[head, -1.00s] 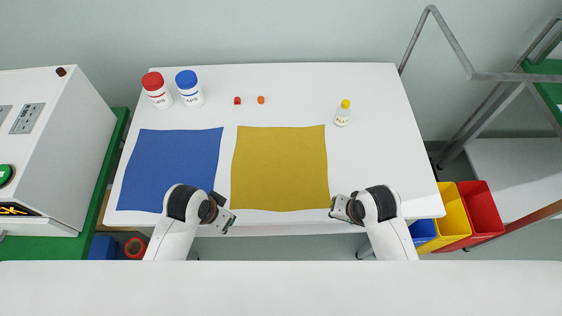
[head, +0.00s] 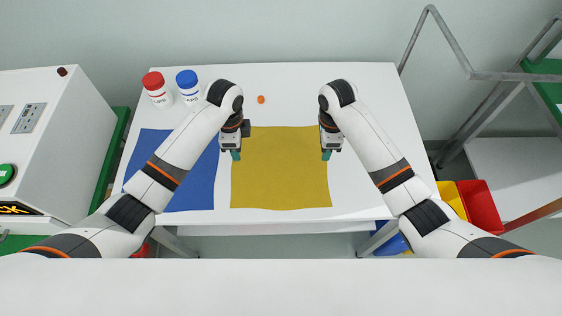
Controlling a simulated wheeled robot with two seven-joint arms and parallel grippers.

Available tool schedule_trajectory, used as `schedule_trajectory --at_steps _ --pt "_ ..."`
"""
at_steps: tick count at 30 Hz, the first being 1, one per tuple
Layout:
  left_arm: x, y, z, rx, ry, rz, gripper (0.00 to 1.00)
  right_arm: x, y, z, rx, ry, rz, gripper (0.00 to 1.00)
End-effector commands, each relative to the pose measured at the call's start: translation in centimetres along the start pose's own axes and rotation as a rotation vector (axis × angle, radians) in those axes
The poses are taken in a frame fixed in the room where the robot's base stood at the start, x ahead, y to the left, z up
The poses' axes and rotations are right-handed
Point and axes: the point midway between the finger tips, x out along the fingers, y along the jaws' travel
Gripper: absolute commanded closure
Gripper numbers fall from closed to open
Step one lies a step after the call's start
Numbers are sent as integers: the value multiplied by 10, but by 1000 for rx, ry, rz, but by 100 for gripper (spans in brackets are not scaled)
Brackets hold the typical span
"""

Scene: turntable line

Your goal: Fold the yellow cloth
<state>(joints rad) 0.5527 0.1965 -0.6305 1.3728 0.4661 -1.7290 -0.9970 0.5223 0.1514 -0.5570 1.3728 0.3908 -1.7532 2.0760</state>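The yellow cloth (head: 281,170) lies flat and spread out on the white table, with the blue cloth (head: 201,186) flat to its left. My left gripper (head: 236,156) points down over the left edge of the yellow cloth, towards its far corner. My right gripper (head: 326,156) points down over the right edge, towards the other far corner. Both far corners are partly hidden by the grippers. The fingertips are teal and small, and I cannot tell whether they are open or touch the cloth.
A red-capped jar (head: 157,91) and a blue-capped jar (head: 188,88) stand at the table's back left. A small orange object (head: 261,99) lies behind the yellow cloth. A yellow bin (head: 452,197) and a red bin (head: 481,208) stand off the table's right side.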

Motion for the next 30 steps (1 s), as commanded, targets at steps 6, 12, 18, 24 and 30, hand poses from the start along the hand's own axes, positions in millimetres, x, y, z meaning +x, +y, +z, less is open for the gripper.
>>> schedule_trajectory --at_steps 6,12,18,24,30 --pt "36 -1 0 -1 0 -3 58 36 -1 1 -1 -2 -2 58" --pt "57 -1 1 -1 -1 -1 58 57 0 0 -3 -1 0 58" --pt "62 0 0 -1 -1 2 58 62 0 0 -3 1 2 58" --pt "62 0 0 -1 -1 2 58 62 0 0 -3 1 2 58" --pt "64 0 0 -1 -1 2 66 64 0 0 -3 1 2 66"
